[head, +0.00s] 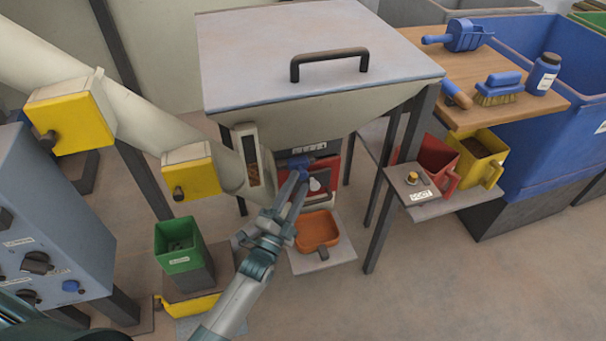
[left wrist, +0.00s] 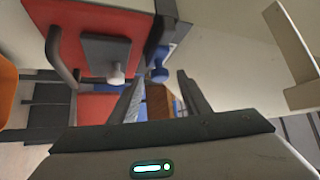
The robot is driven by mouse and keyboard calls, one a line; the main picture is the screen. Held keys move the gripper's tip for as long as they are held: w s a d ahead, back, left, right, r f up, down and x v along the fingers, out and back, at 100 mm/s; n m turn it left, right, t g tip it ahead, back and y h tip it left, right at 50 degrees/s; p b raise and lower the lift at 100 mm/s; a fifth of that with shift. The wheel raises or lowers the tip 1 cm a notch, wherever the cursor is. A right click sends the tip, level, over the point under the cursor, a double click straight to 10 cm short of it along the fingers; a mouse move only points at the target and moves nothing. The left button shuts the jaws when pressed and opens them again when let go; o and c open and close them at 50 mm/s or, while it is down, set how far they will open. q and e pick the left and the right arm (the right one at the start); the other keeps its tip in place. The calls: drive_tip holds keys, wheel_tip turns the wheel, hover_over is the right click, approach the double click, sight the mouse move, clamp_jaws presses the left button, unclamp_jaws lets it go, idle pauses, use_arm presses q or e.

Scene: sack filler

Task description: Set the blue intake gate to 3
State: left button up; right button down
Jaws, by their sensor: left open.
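The blue intake gate (head: 299,162) is under the hopper's front, just below a dark number strip (head: 308,146). The digits are too small to read, so I cannot tell its setting. My left gripper (head: 296,181) is open, its fingertips close below the blue gate. In the left wrist view the blue knob (left wrist: 158,73) shows between and beyond the fingertips (left wrist: 160,88). I cannot tell whether they touch it. A white knob (left wrist: 115,76) on a dark plate sits beside it on the red panel (left wrist: 92,40). My right gripper is not in view.
The hopper (head: 310,55) with its black handle overhangs the gate. An orange scoop (head: 317,229) is below it. A green bin (head: 178,245) and grey control cabinet (head: 50,230) stand left. Red and yellow jugs (head: 478,150) and a wooden shelf (head: 440,68) are right.

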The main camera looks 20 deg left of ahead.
sight(301, 178)
use_arm(q)
drive_tip(key=shift+x, duration=2.2)
